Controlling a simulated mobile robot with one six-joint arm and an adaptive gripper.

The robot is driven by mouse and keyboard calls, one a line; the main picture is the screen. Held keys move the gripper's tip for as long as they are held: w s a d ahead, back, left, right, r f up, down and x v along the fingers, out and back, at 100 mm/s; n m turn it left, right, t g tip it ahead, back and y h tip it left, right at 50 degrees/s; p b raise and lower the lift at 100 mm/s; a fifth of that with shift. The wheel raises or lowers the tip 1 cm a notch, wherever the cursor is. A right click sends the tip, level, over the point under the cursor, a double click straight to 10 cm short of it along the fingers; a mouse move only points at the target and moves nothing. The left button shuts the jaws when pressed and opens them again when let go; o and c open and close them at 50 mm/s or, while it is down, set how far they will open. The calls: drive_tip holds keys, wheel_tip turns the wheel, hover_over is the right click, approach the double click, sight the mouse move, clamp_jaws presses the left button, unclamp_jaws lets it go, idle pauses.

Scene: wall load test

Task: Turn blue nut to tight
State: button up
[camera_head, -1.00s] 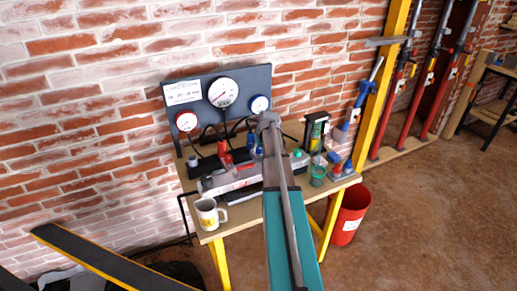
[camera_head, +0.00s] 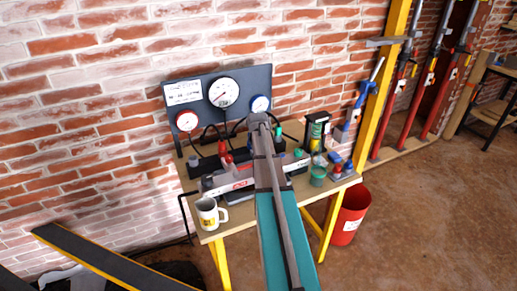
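No nut can be made out; a small blue part (camera_head: 278,133) shows just right of the end of my arm, too small to identify. A grey and red device (camera_head: 232,178) with a red lever lies on the wooden table (camera_head: 228,229), partly behind my teal arm. A gauge panel (camera_head: 215,121) stands at the back with a red, a large white and a blue dial. My arm reaches over the table, its grey end (camera_head: 258,122) in front of the panel's lower right. The gripper's fingers cannot be made out, so its opening and anything in it are hidden.
A white mug (camera_head: 209,213) stands at the table's front left. A green-topped jar (camera_head: 318,172), a black frame (camera_head: 316,130) and blue and red items (camera_head: 341,163) crowd the right side. A red bin (camera_head: 349,214) stands on the floor at right. A yellow post (camera_head: 376,87) rises behind.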

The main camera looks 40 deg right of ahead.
drive_tip(key=shift+a+m+g+h, duration=0.1)
drive_tip(key=shift+m+g+h, duration=0.3)
drive_tip(key=shift+m, duration=1.2)
drive_tip(key=o, duration=1.1)
drive_tip(key=shift+o, duration=0.2)
